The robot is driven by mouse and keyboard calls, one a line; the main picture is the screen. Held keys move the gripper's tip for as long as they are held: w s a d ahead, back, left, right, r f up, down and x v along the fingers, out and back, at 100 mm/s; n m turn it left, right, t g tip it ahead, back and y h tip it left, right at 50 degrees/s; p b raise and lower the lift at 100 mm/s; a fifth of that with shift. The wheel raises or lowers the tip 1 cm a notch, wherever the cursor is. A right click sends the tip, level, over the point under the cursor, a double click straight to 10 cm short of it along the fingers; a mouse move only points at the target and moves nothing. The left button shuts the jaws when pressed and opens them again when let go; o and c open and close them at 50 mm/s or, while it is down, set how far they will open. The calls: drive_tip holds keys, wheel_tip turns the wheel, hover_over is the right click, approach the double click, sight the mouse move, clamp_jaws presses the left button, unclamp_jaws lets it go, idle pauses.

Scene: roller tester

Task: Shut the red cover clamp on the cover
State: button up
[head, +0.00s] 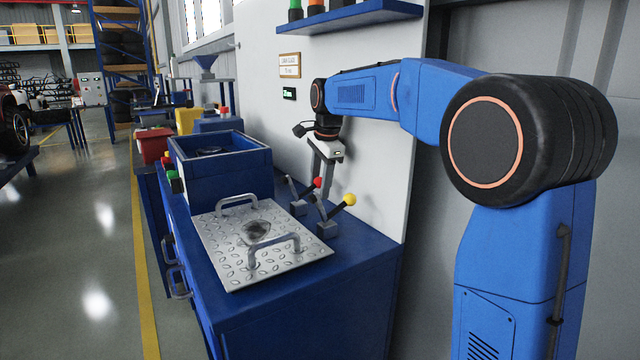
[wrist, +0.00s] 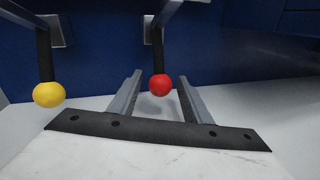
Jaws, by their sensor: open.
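The cover (head: 222,252) is a bright tread-plate sheet with two grey handles, lying flat on the blue bench. The red cover clamp (head: 317,182) stands at the cover's wall-side edge; its black lever ends in a red ball and leans up, away from the cover. In the wrist view, the red ball (wrist: 160,85) shows between my two fingers, with space on both sides. My gripper (head: 324,178) is open and points down at the red ball. I cannot tell how deep the ball sits between the fingers.
A second clamp with a yellow ball (head: 349,199) stands beside the red one, nearer the camera; it also shows left of my fingers in the wrist view (wrist: 48,94). A blue open box (head: 225,178) stands behind the cover. A white wall panel (head: 380,175) rises close behind the clamps.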

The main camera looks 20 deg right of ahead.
clamp_jaws()
